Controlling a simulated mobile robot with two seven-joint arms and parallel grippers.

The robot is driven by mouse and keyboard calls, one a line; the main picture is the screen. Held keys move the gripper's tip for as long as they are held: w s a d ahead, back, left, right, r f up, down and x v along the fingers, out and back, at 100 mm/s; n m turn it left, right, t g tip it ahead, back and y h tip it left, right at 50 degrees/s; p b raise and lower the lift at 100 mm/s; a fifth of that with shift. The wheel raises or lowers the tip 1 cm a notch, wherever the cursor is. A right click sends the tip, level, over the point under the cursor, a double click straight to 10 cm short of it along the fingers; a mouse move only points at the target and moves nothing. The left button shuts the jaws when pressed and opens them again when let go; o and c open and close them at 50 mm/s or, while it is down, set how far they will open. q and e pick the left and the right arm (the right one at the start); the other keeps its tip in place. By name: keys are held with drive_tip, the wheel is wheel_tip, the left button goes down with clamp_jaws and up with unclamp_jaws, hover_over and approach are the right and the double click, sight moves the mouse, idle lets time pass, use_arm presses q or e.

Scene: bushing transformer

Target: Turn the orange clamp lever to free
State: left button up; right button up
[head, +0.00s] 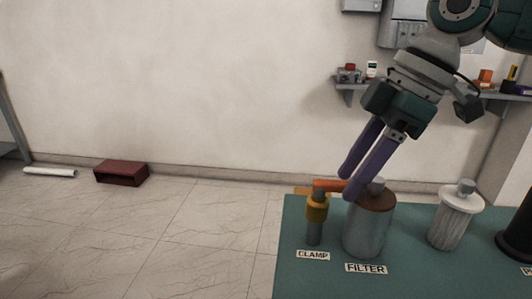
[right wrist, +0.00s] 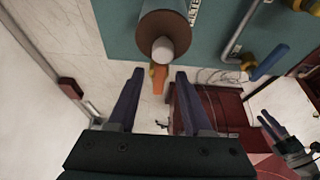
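The clamp (head: 316,208) stands at the left front of the green bench, with a yellow-orange collar on a grey post. Its orange lever (head: 327,185) points right, toward the filter (head: 368,228), a grey cylinder with a brown top. My right gripper (head: 348,184) is open, its purple fingers slanting down to the lever's right end. In the right wrist view, the lever (right wrist: 160,78) shows just ahead of the gap between the open fingertips; contact is not clear. What looks like my left gripper (right wrist: 265,120) is small at that view's right edge, its opening unclear.
A pale ribbed cylinder (head: 456,218) and a black one (head: 517,235) stand further right on the green bench (head: 405,250). A wall shelf (head: 352,85) holds small items behind my arm. A dark red box (head: 122,173) lies on the floor.

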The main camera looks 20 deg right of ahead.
clamp_jaws()
idle(0.3)
